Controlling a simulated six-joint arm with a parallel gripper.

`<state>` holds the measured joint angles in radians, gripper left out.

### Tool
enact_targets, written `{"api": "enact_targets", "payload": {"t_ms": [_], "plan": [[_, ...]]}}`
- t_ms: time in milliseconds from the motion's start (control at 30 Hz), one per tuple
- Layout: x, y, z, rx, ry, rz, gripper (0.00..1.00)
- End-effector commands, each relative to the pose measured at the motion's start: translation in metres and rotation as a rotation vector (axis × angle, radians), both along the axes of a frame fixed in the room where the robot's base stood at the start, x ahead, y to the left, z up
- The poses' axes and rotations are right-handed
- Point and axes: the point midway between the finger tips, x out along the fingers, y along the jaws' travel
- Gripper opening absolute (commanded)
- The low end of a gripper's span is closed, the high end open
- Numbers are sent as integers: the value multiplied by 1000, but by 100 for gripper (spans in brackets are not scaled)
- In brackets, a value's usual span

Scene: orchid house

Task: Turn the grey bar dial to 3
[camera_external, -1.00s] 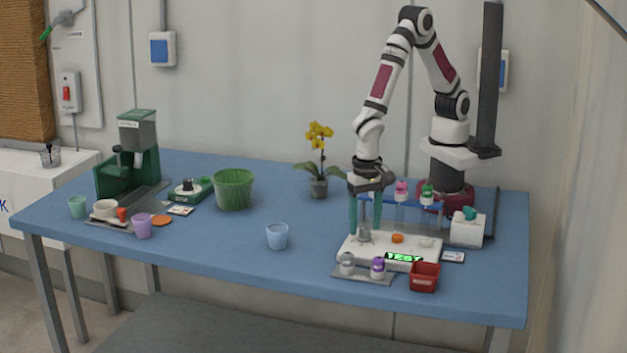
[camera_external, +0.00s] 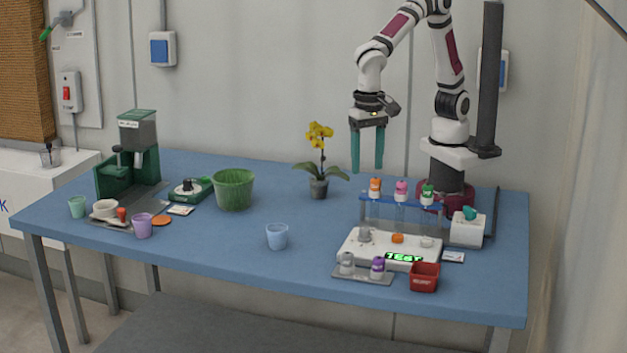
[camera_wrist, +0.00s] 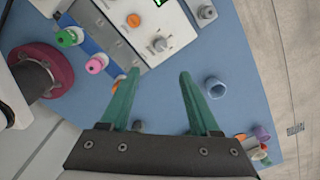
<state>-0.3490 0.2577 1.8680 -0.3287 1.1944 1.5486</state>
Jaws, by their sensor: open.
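The grey knob (camera_external: 365,235), which seems to be the bar dial, stands at the left end of the white instrument's top (camera_external: 349,246). In the wrist view the grey knob (camera_wrist: 160,43) is on the panel beyond my fingers. Its bar direction and any numbers around it are too small to read. My gripper (camera_external: 368,168) hangs above and behind the instrument, clear of everything, fingers pointing down. In the wrist view its two teal fingers (camera_wrist: 185,75) are spread apart with nothing between their tips.
A rack (camera_external: 374,203) with orange-, pink- and green-capped vials stands behind the instrument. A tray with two small bottles (camera_external: 378,268) and a red bin (camera_external: 424,277) are in front. A blue cup (camera_external: 277,236) is left, an orchid (camera_external: 319,187) behind. The table between is free.

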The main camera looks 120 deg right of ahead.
Motion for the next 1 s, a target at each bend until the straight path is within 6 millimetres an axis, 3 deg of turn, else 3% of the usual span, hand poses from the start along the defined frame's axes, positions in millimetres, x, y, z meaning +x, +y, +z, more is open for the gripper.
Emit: {"api": "enact_targets", "payload": {"t_ms": [200, 333, 467, 800, 1000], "plan": [[3, 3, -1, -13, 14, 755, 63], [4, 3, -1, -14, 22, 1053, 63], [3, 3, -14, -14, 27, 1116, 63], [1, 0, -112, -13, 30, 1111, 63], [2, 0, -149, -14, 26, 1109, 63]]}}
